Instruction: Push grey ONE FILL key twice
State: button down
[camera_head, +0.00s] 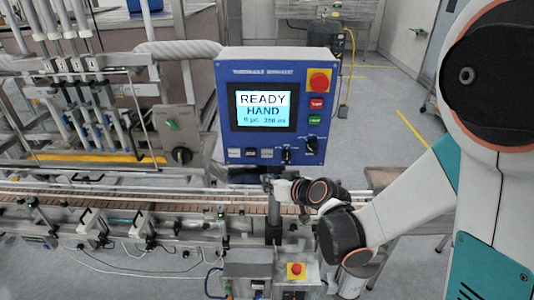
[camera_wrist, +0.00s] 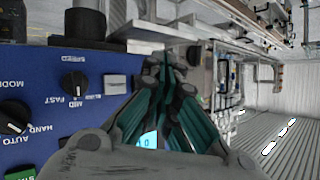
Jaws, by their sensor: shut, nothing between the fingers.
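The blue control panel (camera_head: 224,105) stands upright in the head view, its screen (camera_head: 263,110) reading READY, HAND. Small keys sit in a row along its lower edge, including a left light key (camera_head: 234,153), a dark key (camera_head: 250,153) and a right light key (camera_head: 267,154). Their labels are too small to read, so I cannot tell which is ONE FILL. My gripper (camera_head: 269,182) is just below that row in the head view. In the wrist view my gripper (camera_wrist: 165,68) is shut and empty, and its fingers hide part of the panel. A grey key (camera_wrist: 116,84) shows left of the fingers.
A speed knob (camera_wrist: 73,83) and a mode knob (camera_wrist: 15,115) neighbour the grey key in the wrist view. A red stop button (camera_head: 319,81) is at the panel's upper right. A conveyor (camera_head: 110,200) runs below; a lower red button (camera_head: 296,270) stands in front.

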aim_at(267, 154)
jog(key=shift+w, duration=0.1)
jog(key=shift+w+d+p, duration=0.15)
jog(key=shift+w+p, duration=0.3)
jog(key=shift+w, duration=3.9)
jog(key=shift+w+b, duration=0.3)
jog(key=shift+w, duration=0.1)
jog(key=shift+w, duration=0.4)
jog(key=shift+s, duration=0.1)
jog(key=shift+s+b, duration=0.5)
jog(key=shift+s, duration=0.25)
